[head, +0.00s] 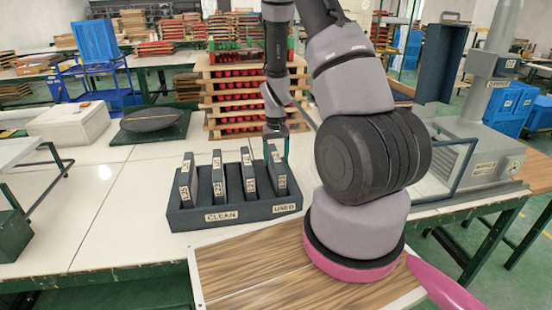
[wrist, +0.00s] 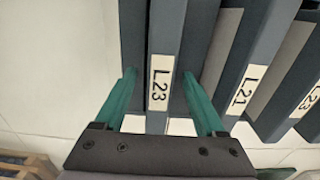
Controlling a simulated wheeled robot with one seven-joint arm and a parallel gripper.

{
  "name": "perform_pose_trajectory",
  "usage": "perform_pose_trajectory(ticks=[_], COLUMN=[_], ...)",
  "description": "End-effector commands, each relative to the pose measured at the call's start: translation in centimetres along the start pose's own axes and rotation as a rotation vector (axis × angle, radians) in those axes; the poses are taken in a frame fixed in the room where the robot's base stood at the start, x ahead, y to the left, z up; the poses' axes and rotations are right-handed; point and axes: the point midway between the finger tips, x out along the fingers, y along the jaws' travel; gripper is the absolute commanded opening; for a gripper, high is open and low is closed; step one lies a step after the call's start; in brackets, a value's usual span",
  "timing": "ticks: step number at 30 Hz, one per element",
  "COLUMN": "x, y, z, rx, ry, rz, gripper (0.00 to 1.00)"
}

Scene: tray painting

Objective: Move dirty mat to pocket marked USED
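A dark rack (head: 235,216) on the white table has a CLEAN label (head: 221,216) at left and a USED label (head: 286,208) at right. Several dark mats with white tags stand upright in it. The rightmost mat (head: 281,183) stands above the USED label. My gripper (head: 276,147) is at the top of this mat. In the wrist view, the teal fingers of my gripper (wrist: 159,82) are apart on either side of a mat tagged L23 (wrist: 165,35), with gaps visible beside it. I cannot tell which mat is dirty.
A mat tagged L21 (wrist: 249,60) stands close beside the right finger in the wrist view. A round dark plate (head: 151,120) and a white box (head: 68,122) are at the back left. A grey machine (head: 480,150) stands at right. The table left of the rack is clear.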

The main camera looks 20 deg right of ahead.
Motion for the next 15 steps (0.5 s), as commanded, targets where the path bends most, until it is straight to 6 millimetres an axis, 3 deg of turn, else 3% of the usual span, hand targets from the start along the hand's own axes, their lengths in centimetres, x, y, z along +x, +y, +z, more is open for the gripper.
perform_pose_trajectory(ticks=[7,15], x=[-1.3,-6.6], y=[0.0,0.0], z=[-0.1,-0.1], rx=[0.000,-0.001], ry=[0.003,0.005], rz=[-0.001,-0.001], gripper=[0.72,0.72])
